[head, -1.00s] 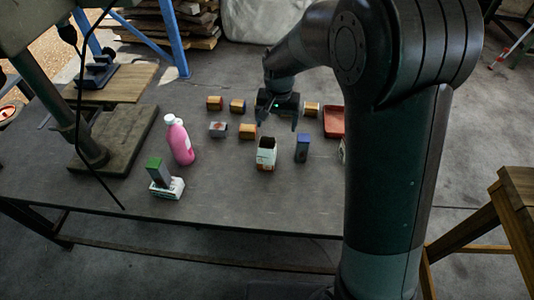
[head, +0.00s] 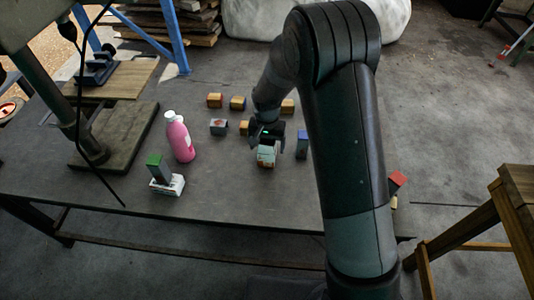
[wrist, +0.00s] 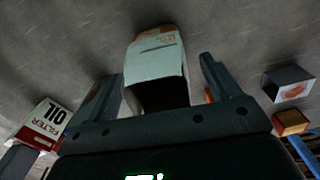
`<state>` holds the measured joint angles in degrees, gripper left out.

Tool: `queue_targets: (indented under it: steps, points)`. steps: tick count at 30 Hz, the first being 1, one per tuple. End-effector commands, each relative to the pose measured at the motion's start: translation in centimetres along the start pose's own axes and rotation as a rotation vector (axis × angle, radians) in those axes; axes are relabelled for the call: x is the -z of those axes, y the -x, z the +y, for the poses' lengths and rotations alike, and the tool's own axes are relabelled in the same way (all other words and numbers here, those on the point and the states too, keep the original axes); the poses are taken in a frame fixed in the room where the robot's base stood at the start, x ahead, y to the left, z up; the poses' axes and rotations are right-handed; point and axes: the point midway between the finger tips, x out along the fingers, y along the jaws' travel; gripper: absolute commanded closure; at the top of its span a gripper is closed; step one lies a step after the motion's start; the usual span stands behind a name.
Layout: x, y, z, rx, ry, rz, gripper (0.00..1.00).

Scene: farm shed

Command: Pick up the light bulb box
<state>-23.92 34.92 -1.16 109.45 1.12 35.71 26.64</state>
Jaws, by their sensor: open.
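The box that best fits the light bulb box (head: 267,157) is a small pale box with a dark open end, upright on the bench. In the wrist view this box (wrist: 158,58) shows a pale side, an orange-brown far edge and a dark opening towards me. I cannot read its label. My gripper (head: 268,141) is open at the box. In the wrist view my gripper's fingers (wrist: 160,80) stand either side of it, with a gap showing at the right finger. Contact on the left cannot be told.
A blue box (head: 302,145) stands close to the right. A grey box (head: 218,127) and wooden blocks (head: 215,100) lie behind left. A pink bottle (head: 180,138) and a green-topped box (head: 158,168) stand left. The wrist view shows an oil filter box (wrist: 42,122).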

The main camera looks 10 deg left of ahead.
Motion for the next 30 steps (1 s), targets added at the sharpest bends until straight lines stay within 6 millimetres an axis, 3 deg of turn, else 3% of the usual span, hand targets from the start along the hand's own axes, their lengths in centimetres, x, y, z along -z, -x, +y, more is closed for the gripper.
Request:
queue_targets:
  steps: [6,13,30]
  points:
    - [0.0,-2.3,0.0,0.0,0.0,0.0,0.18]
    - [0.0,-2.5,0.0,0.001,0.0,0.001,0.18]
    - [0.0,-2.4,0.0,0.001,0.0,0.001,0.64]
